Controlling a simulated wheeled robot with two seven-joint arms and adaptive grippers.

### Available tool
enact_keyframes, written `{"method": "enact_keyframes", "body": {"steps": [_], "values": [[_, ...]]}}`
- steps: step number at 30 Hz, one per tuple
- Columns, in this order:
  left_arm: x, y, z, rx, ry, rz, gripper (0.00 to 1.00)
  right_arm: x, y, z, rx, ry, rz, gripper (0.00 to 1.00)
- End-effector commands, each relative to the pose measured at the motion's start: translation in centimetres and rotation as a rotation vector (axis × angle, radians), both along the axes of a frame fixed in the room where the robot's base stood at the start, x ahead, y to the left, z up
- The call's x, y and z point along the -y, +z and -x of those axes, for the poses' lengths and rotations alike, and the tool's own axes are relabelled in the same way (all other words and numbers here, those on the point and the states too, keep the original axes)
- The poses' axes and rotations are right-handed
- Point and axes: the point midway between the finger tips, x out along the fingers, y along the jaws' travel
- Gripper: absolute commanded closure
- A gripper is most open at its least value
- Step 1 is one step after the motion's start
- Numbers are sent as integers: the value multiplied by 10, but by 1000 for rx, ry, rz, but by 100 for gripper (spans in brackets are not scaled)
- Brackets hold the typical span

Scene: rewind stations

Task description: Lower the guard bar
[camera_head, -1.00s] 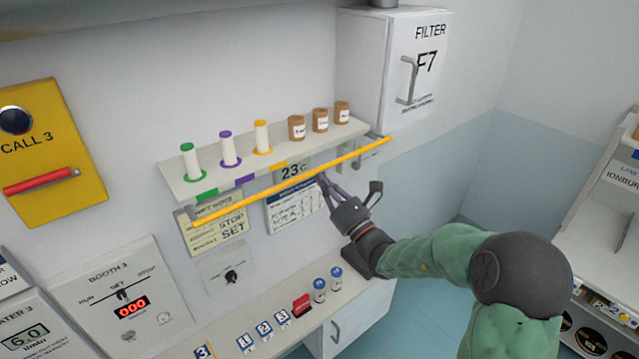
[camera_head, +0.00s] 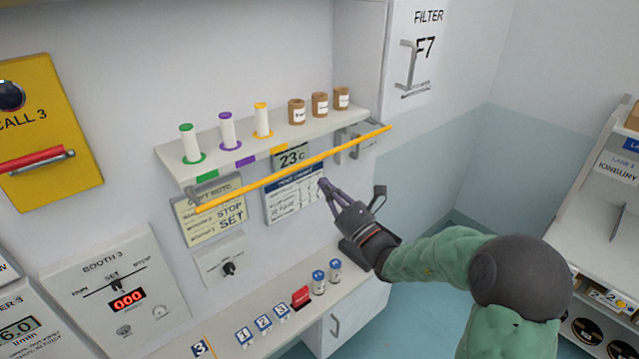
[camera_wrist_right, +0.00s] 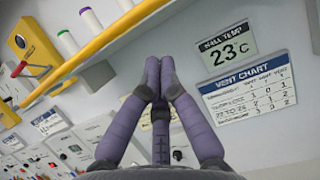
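The guard bar (camera_head: 290,170) is a long yellow rod running in front of and slightly below the front edge of the spool shelf (camera_head: 325,125), between grey brackets at its ends. It also crosses the upper left of the right wrist view (camera_wrist_right: 100,42). My right gripper (camera_head: 323,183) is below the bar, in front of the wall chart, with a visible gap to the bar in the head view. In the right wrist view its purple fingers (camera_wrist_right: 158,62) meet at their tips, with nothing seen between them. My left gripper is not in view.
Spools and brown jars stand on the shelf. The filter cabinet (camera_head: 415,60) is at the right of the bar. A lower ledge (camera_head: 190,340) carries numbered tags, a red block and small vials. A yellow call box (camera_head: 50,130) hangs at left.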

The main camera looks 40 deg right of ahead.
Motion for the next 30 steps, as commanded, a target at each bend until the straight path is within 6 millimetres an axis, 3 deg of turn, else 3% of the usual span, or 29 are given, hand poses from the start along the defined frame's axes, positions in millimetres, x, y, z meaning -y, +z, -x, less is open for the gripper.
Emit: {"method": "enact_keyframes", "body": {"steps": [3, 9, 15, 23, 26, 30], "values": [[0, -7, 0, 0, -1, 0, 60, 3, -11, 24, -2, -5, 0, 100], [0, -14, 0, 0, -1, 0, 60, 6, -20, 54, -1, -4, 1, 100], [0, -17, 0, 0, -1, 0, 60, 6, -24, 67, 0, -1, 0, 100], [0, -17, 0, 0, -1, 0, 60, 5, -26, 67, -5, 4, 0, 100], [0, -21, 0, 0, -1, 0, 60, -4, -43, 62, -45, 35, 5, 100], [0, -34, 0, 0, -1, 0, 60, -38, -100, 47, -180, 146, 38, 100]]}}
